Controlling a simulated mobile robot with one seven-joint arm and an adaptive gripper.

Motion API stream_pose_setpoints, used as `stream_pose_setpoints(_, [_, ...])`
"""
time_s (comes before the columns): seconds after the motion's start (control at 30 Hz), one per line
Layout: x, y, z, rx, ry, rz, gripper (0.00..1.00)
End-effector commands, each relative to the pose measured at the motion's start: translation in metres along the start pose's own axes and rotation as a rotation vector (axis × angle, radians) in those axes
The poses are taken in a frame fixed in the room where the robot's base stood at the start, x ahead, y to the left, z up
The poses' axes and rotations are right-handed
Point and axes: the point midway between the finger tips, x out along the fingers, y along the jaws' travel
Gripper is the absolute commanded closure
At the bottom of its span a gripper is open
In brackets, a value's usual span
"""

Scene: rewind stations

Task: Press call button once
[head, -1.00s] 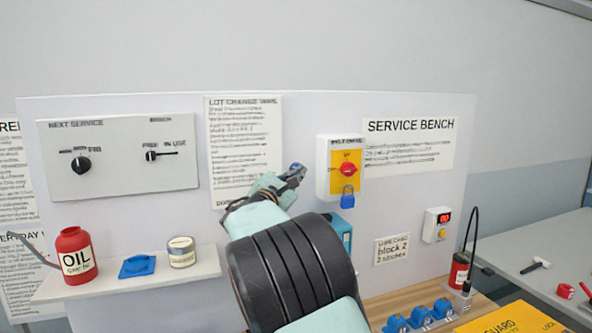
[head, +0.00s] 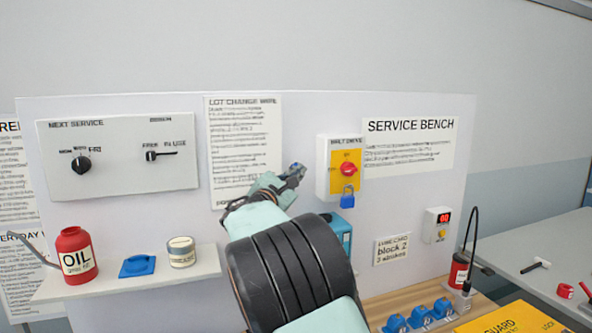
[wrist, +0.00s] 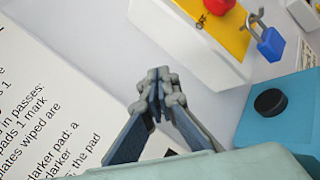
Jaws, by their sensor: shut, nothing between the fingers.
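My gripper (head: 295,171) is shut and empty, raised in front of the board near the right edge of a printed sheet. Its closed fingertips also show in the wrist view (wrist: 158,92), touching nothing that I can see. No label reading "call" is legible. A small white box (head: 430,219) with a red display and a yellow button (head: 441,233) is on the board at the right, well apart from my gripper. A blue box (wrist: 252,125) with a black round knob or button (wrist: 270,102) is at the right in the wrist view; my arm partly hides it in the head view.
A yellow and white drive switch box (head: 323,166) with a red knob and a blue padlock (head: 347,196) is just right of my gripper. A shelf (head: 207,260) at the left holds an oil bottle (head: 75,256) and a tin. Blue parts (head: 419,317) sit on the bench below.

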Motion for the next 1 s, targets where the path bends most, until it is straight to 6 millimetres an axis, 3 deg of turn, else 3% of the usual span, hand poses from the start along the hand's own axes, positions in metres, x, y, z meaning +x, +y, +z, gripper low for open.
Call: stream_pose_setpoints(1.0, [0.0082,0.0059,-0.0063,-0.001,0.001,0.0,1.0])
